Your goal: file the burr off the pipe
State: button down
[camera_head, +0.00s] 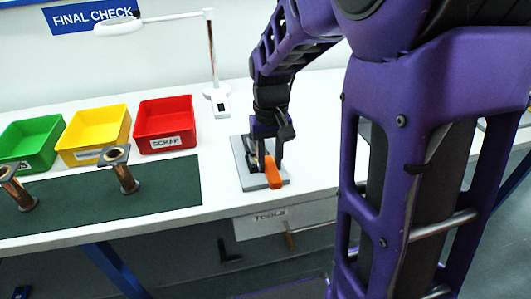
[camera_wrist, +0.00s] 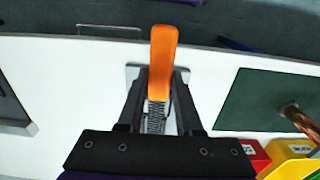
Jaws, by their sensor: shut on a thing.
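A file with an orange handle (camera_head: 273,172) is in my gripper (camera_head: 267,155), over a grey plate (camera_head: 244,170) on the bench. In the wrist view the orange handle (camera_wrist: 162,60) sticks out past my gripper (camera_wrist: 160,85), and the ridged grey shank (camera_wrist: 156,118) lies between the jaws. My gripper is shut on the file. Two copper-coloured pipes with flanged tops stand on the green mat: one pipe (camera_head: 125,172) at its middle and another pipe (camera_head: 17,190) at the left. Part of a pipe shows in the wrist view (camera_wrist: 300,118). No burr can be made out.
Green (camera_head: 30,143), yellow (camera_head: 95,134) and red (camera_head: 166,124) bins stand behind the green mat (camera_head: 170,191); the red one reads SCRAP. A white lamp (camera_head: 213,70) stands behind the plate. A tool drawer (camera_head: 285,220) hangs under the bench's front edge.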

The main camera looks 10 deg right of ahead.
jog(key=shift+w+p, duration=0.3)
jog(key=shift+w, duration=0.95)
jog(key=shift+s, duration=2.65)
jog(key=shift+w+p, duration=0.45)
jog(key=shift+w, duration=2.2)
jog(key=shift+s, duration=2.65)
jog(key=shift+w+f+p, duration=0.1)
jog(key=shift+w+p, duration=0.2)
jog(key=shift+w, duration=2.3)
jog(key=shift+s, duration=2.65)
jog(key=shift+r, duration=3.5)
